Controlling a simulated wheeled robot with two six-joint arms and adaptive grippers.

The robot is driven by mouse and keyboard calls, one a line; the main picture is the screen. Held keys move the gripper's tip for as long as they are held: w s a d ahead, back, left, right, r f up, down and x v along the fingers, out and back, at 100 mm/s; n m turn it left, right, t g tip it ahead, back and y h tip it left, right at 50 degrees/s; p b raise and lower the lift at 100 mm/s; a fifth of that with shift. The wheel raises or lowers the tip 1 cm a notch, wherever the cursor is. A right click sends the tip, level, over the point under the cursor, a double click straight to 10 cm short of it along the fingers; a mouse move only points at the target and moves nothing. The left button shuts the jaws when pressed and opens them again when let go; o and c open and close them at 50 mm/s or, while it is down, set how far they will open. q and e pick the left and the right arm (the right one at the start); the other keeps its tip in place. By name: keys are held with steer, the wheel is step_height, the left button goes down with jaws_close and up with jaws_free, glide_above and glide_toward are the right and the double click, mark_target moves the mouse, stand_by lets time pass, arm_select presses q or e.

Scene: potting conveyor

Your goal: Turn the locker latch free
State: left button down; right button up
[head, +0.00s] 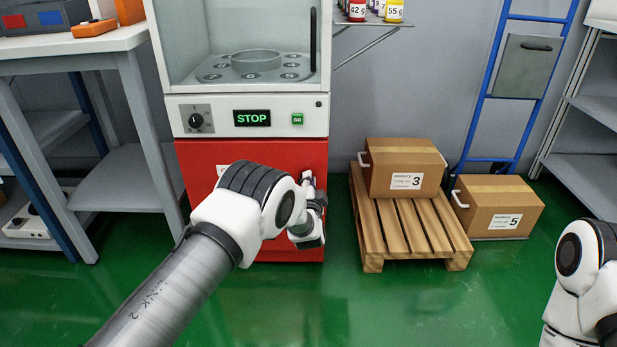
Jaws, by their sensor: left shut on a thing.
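The red locker (235,155) is the lower part of a white machine, and its front looks closed. My left gripper (315,208) is at the right side of the red front, partly behind my own wrist. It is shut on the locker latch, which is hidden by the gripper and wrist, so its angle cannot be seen. My right arm shows only at the lower right edge, and its gripper is out of the picture.
Above the locker are a dial (196,120), a STOP display (252,118) and a glass-fronted chamber. A wooden pallet (415,228) with carton 3 (405,168) stands close on the right, beside carton 5 (497,205). A grey workbench (75,45) stands left. Green floor in front is clear.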

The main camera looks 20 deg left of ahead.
arm_select(q)
steer(key=m, duration=0.5)
steer(key=shift+w+p, duration=0.15)
steer(key=shift+p, duration=0.15)
stand_by(0.4)
steer(key=c, duration=1.2)
jaws_free()
steer(key=shift+o, duration=0.2)
steer(key=shift+f, duration=0.1)
steer(key=shift+f+m, duration=0.15)
steer(key=shift+m, duration=0.15)
steer(key=v, duration=1.2)
